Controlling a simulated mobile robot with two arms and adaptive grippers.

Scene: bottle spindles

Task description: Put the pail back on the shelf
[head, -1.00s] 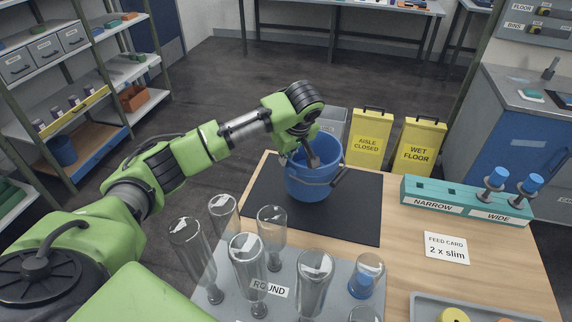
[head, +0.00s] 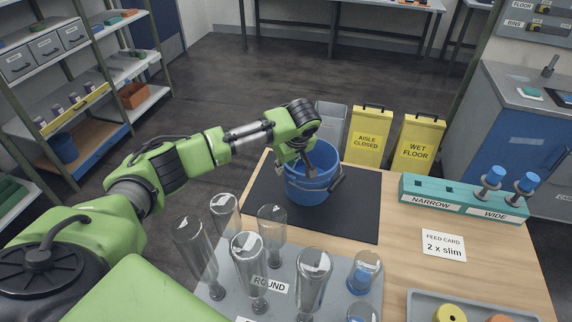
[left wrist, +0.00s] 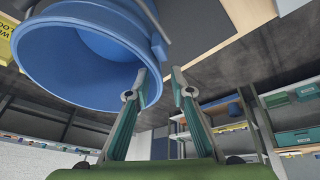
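The blue pail (head: 312,196) stands on the black mat (head: 362,215) on the wooden table, its grey handle hanging toward the front right. It also fills the upper left of the left wrist view (left wrist: 62,72). My left gripper (head: 309,172) is at the pail's near upper side, overlapping its rim. In the left wrist view its fingers (left wrist: 161,86) are apart, with one finger in front of the pail; whether they touch it I cannot tell. The shelf unit (head: 97,95) stands at the far left; a blue bucket (head: 62,148) sits on its low brown board. My right gripper is out of view.
Several upturned clear bottles (head: 248,262) stand on a grey rack (head: 338,270) in front of the mat. Yellow floor signs (head: 371,137) stand behind the table. A teal spindle block (head: 463,200) and a feed card (head: 444,245) are on the right. Floor between table and shelf is clear.

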